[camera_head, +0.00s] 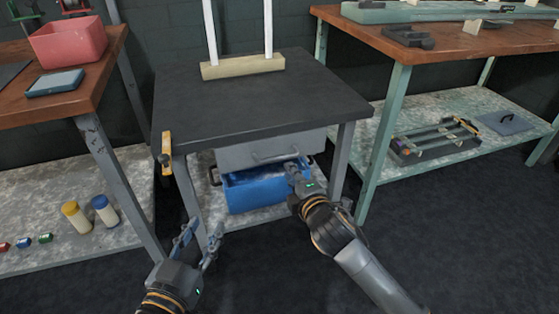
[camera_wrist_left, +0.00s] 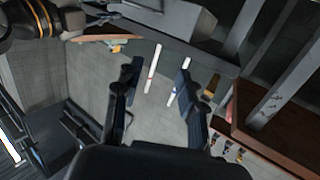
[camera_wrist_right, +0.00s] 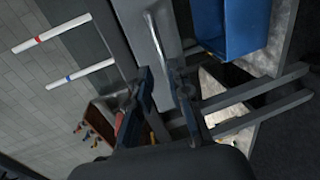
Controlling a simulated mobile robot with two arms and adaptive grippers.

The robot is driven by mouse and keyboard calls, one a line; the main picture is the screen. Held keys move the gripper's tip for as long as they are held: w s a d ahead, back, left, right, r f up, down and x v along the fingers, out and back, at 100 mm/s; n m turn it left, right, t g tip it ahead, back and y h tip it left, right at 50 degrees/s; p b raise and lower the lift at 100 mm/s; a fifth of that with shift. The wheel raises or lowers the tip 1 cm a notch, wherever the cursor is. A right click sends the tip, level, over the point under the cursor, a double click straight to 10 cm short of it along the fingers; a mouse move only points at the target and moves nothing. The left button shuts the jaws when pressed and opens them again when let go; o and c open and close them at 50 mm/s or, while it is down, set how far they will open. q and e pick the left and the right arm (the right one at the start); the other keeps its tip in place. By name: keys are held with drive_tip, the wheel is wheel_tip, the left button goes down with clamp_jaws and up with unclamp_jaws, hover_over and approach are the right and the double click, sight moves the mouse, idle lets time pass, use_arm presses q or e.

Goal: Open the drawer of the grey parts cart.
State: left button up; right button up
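The grey parts cart has a black top (camera_head: 262,98) and a light grey drawer (camera_head: 235,155) under it, which looks closed. A bar handle (camera_head: 275,158) runs across the drawer front; it also shows in the right wrist view (camera_wrist_right: 155,32). My right gripper (camera_head: 294,169) is at the right end of the handle. In the right wrist view its fingers (camera_wrist_right: 165,85) are apart, with the handle in front of the gap between them; contact cannot be told. My left gripper (camera_head: 198,234) is open and empty, low at the cart's front left; its fingers (camera_wrist_left: 158,75) are spread.
A blue bin (camera_head: 262,190) sits on the cart's lower shelf, below the drawer. Two white tubes (camera_head: 268,25) stand in a pale block (camera_head: 243,66) on the top. A left bench (camera_head: 95,85) and a right bench (camera_head: 455,45) flank the cart. The floor in front is clear.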

sight(280, 158)
use_arm(q)
drive_tip(key=s+r+t+h+b, duration=0.3)
drive_tip(key=s+r+t, duration=0.2)
drive_tip(key=r+t, duration=0.4)
drive_tip(key=shift+d+r+h, duration=0.3)
drive_tip(key=shift+d+r, duration=0.05)
drive_tip(key=shift+r, duration=2.15)
use_arm(e)
drive_tip(key=shift+x, duration=5)
clamp_jaws()
